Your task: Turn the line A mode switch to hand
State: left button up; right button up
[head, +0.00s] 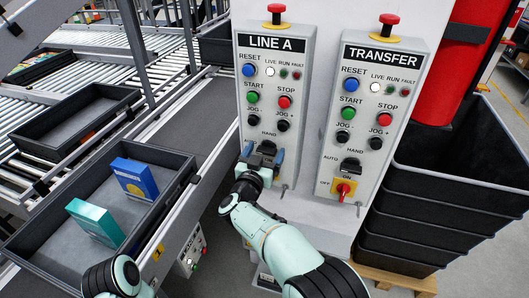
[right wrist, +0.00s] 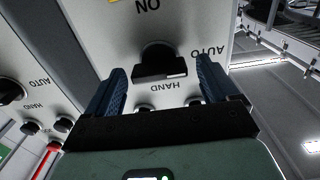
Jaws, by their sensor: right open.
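The line A panel (head: 295,80) is a grey box labelled LINE A, left of the transfer panel. Its mode switch (head: 267,148) is a black knob low on the face, under the HAND label and partly covered by my gripper. In the right wrist view the knob (right wrist: 155,58) shows upside down, with a white mark at its right end, on the AUTO side. My right gripper (head: 265,156) is open, its blue fingers on either side of the knob. In the wrist view gaps show between knob and both fingers (right wrist: 160,68). My left gripper is out of frame.
The transfer panel (head: 378,105) stands close on the right, with its own black mode switch and a red-on-yellow switch (head: 343,190). Black stacked crates (head: 455,175) stand further right. A conveyor with a dark tray (head: 172,205) holding two boxes lies left.

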jog(key=c, duration=1.1)
jog(key=shift+o, duration=0.2)
